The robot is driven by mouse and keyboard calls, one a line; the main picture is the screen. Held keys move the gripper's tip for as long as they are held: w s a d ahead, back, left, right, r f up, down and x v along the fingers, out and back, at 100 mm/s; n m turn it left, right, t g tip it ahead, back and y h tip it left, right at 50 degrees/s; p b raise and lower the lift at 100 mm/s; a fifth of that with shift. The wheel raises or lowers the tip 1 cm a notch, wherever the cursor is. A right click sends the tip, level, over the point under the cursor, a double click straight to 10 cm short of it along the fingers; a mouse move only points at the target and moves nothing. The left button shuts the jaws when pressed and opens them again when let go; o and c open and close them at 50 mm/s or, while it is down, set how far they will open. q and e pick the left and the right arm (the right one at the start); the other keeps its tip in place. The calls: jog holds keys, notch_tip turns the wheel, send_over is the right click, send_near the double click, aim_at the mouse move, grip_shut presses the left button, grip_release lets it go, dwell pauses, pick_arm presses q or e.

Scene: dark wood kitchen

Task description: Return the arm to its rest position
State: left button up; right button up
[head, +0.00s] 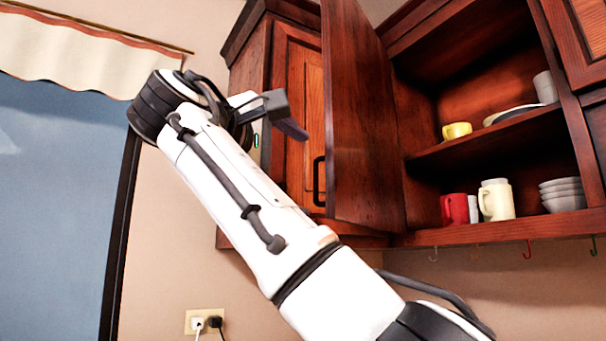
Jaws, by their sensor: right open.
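My right arm (235,185) reaches from the bottom right up to the upper left, across the front of the wall cabinet's left part. My right gripper (282,118) is at its far end, open, with nothing seen between its fingers. It is left of the open cabinet door (360,120) and in front of a shut door (290,75); I cannot tell the exact gap to either. My left gripper does not show.
The open cabinet door stands out close to my right arm. Its shelves hold a yellow cup (457,131), a red mug (455,209), a cream pitcher (497,201) and stacked bowls (563,194). A window (55,200) is at left, a wall outlet (204,321) below.

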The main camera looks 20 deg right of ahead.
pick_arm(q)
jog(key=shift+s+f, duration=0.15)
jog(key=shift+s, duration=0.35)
pick_arm(e)
jog(key=shift+s+a, duration=0.25)
jog(key=shift+a, duration=0.1)
